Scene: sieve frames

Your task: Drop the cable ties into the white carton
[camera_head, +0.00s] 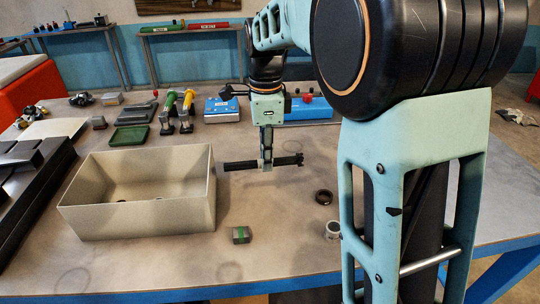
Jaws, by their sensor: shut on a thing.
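The white carton (185,208) is an open, off-white rectangular box on the left half of the table. A couple of small dark spots show on its inside. The cable ties (240,165) are a long dark bundle lying level across my gripper (266,163). My gripper points down and is shut on the bundle near its middle. It is to the right of the carton, and the bundle's left end is close to the carton's right wall in the picture. I cannot tell how high the bundle is above the table.
A green tray (129,136), yellow-handled tool (187,101) and blue box (222,109) are behind. Dark stepped pieces (28,190) stand left of the carton.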

